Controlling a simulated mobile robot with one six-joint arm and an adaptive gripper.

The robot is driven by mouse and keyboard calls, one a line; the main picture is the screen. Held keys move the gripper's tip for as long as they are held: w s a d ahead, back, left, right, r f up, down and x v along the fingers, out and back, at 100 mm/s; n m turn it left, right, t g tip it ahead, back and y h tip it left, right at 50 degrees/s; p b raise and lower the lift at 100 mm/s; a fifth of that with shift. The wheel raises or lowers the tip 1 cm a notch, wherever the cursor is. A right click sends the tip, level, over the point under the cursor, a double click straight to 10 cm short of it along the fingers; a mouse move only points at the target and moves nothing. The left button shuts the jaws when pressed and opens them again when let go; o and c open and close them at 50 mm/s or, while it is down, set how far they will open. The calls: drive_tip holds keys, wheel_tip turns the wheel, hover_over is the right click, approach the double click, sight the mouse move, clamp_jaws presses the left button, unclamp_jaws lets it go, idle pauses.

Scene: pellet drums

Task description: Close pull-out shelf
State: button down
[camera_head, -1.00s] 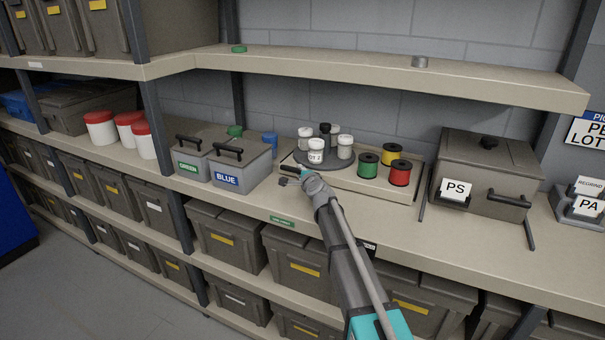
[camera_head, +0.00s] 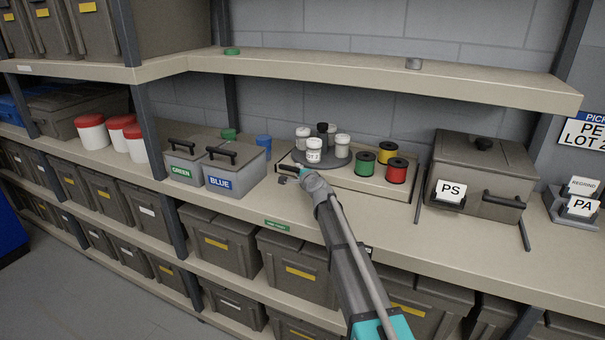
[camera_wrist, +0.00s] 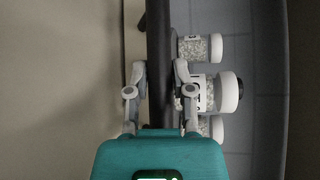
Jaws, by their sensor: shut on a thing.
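The pull-out shelf (camera_head: 345,180) is a low beige tray on the middle rack level. It bears a dark round turntable (camera_head: 317,163) with several white-lidded jars and, to the right, green, yellow and red spools. My gripper (camera_head: 291,174) is at its left front. In the wrist view my gripper (camera_wrist: 160,72) has its fingers on either side of a dark bar, the shelf's handle (camera_wrist: 159,30), and is shut on it. Jars and the turntable show just right of the fingers there. My arm hides part of the shelf's front edge.
GREEN (camera_head: 185,165) and BLUE (camera_head: 235,170) bins stand close left of the shelf. A grey lidded PS box (camera_head: 480,165) stands to its right. An upper shelf (camera_head: 400,75) overhangs behind. The counter in front (camera_head: 440,240) is clear.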

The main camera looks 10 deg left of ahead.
drive_tip(key=shift+w+d, duration=0.2)
drive_tip(key=shift+w, duration=0.15)
drive_tip(key=shift+c, duration=2.4)
unclamp_jaws()
drive_tip(key=shift+w+f, duration=0.1)
drive_tip(key=shift+s+a, duration=0.1)
drive_tip(key=shift+s, duration=0.1)
drive_tip(key=shift+s, duration=0.1)
